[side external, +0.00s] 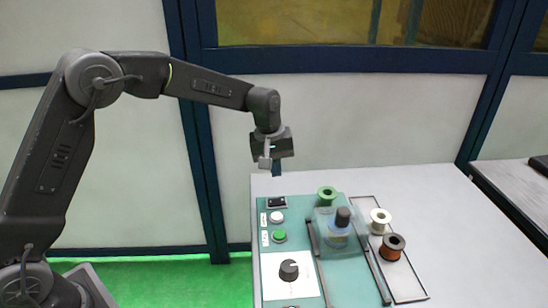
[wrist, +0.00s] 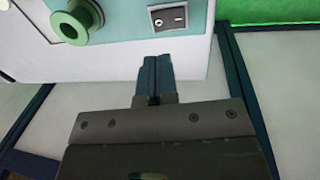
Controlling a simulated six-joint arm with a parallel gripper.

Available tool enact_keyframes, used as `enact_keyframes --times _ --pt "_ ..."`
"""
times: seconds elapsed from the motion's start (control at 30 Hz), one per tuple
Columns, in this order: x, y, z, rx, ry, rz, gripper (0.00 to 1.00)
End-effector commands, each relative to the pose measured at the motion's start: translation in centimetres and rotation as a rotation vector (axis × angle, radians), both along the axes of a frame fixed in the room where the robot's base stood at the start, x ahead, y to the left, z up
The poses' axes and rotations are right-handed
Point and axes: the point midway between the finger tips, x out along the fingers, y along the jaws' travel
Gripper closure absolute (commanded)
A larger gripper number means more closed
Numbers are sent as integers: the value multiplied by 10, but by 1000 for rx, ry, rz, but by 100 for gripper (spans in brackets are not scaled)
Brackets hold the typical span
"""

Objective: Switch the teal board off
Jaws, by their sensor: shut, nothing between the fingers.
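The teal board (side external: 296,215) lies on the grey table, and its edge shows at the top of the wrist view (wrist: 133,30). A black rocker switch (side external: 277,203) sits at its far left corner; in the wrist view the switch (wrist: 168,17) has a light frame and marks on its face. Its on or off position I cannot tell. My gripper (side external: 267,166) is above the table's far edge, a little left of and above the switch. In the wrist view its fingertips (wrist: 157,60) are together, empty, and apart from the switch.
The board carries a white button (side external: 277,217), a green button (side external: 279,236), a black knob (side external: 289,270), a green spool (side external: 327,195) and a clear-covered fixture (side external: 338,228). White (side external: 380,220) and copper (side external: 392,247) spools stand in a tray on the right. The table's right side is clear.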

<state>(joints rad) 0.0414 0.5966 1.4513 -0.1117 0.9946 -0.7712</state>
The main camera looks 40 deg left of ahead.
Motion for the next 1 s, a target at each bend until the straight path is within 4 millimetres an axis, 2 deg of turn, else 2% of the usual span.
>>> enact_keyframes --times 0.03,0.2,0.4,0.6,1.0 --pt "0 -1 -12 -1 5 -1 100" --pt "4 -5 -45 -1 4 0 100" --pt "7 -7 -72 -1 1 0 100" --pt "8 -8 -82 -1 -1 -1 100" --pt "9 -10 -85 14 16 -4 100"
